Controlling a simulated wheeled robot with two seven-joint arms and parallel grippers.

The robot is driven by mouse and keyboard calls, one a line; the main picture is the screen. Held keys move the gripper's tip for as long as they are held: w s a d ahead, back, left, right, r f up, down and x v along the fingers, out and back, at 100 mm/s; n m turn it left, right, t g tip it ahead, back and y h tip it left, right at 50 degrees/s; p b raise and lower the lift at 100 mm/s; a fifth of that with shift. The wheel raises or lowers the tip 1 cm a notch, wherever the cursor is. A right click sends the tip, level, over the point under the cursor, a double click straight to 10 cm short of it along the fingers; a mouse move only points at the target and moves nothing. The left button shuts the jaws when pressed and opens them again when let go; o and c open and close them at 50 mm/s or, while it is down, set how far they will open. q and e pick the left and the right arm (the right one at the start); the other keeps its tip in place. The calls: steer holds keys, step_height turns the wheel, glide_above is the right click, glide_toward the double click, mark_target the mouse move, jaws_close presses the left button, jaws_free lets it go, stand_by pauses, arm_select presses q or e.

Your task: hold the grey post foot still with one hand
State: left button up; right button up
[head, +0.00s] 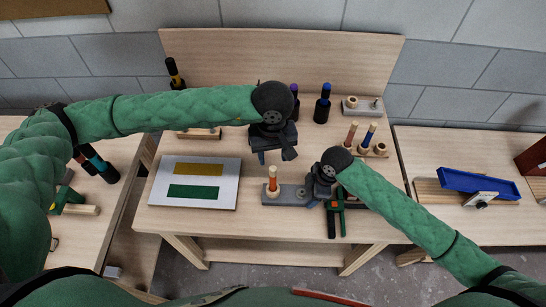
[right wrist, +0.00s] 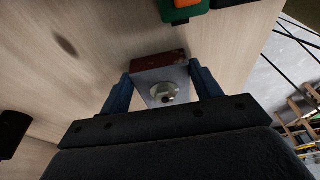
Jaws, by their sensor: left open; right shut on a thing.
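The grey post foot (head: 297,188) is a flat grey plate on the workbench in the head view, with a short wooden peg banded in orange (head: 273,178) upright on its left part. My right gripper (head: 316,197) is at its right end. In the right wrist view its blue fingers (right wrist: 166,92) are shut on both sides of the grey foot (right wrist: 150,76), with a pale hex nut or bolt (right wrist: 163,93) between them and a dark red piece at the far edge. My left gripper (head: 275,156) is open and empty, above the bench behind the foot.
A white board with yellow and green bars (head: 220,176) lies left of the foot. A green and black tool (head: 332,222) lies close by my right gripper. Pegs on stands (head: 368,138) and dark bottles (head: 323,105) stand behind. A blue tray (head: 478,183) is on the right table.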

steer(key=o, duration=1.3)
steer(key=shift+c, duration=0.2)
steer(key=shift+d, duration=3.55)
steer(key=a+v, duration=0.2)
steer(key=v, duration=0.5)
steer(key=shift+d+r, duration=0.15)
steer(key=shift+r, duration=0.45)
